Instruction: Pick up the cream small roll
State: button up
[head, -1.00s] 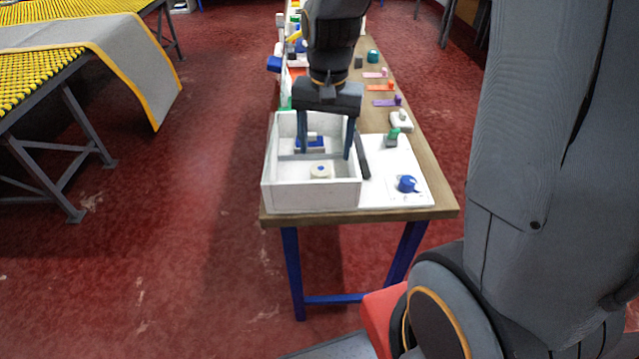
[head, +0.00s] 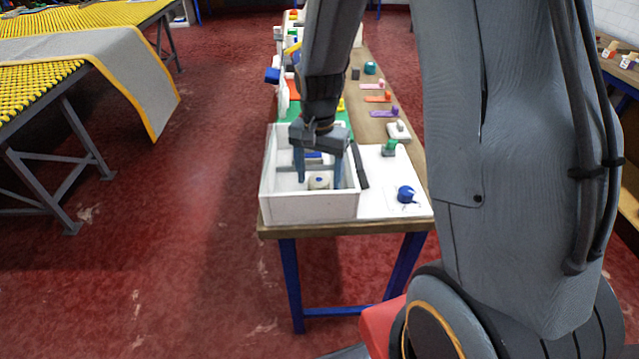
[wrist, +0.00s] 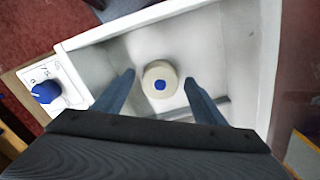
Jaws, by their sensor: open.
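The cream small roll (head: 319,181) stands in the near compartment of a white box on the table. It is a short cream cylinder with a blue spot on top, and it also shows in the wrist view (wrist: 160,78). My gripper (head: 319,181) is open and reaches down into the box. In the wrist view my gripper's two blue fingers (wrist: 158,78) point toward the roll, one on each side, with gaps between them and it. I cannot tell how far the fingertips are above the box floor.
The white box (head: 308,209) has raised walls and a low divider (wrist: 215,103) behind the roll. A white panel with a blue knob (head: 405,194) lies right of the box. A green-topped item (head: 389,147) and other small items stand farther back on the table.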

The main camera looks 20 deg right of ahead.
jog(key=shift+f, duration=0.55)
jog(key=c, duration=1.2)
jog(key=shift+r, duration=0.15)
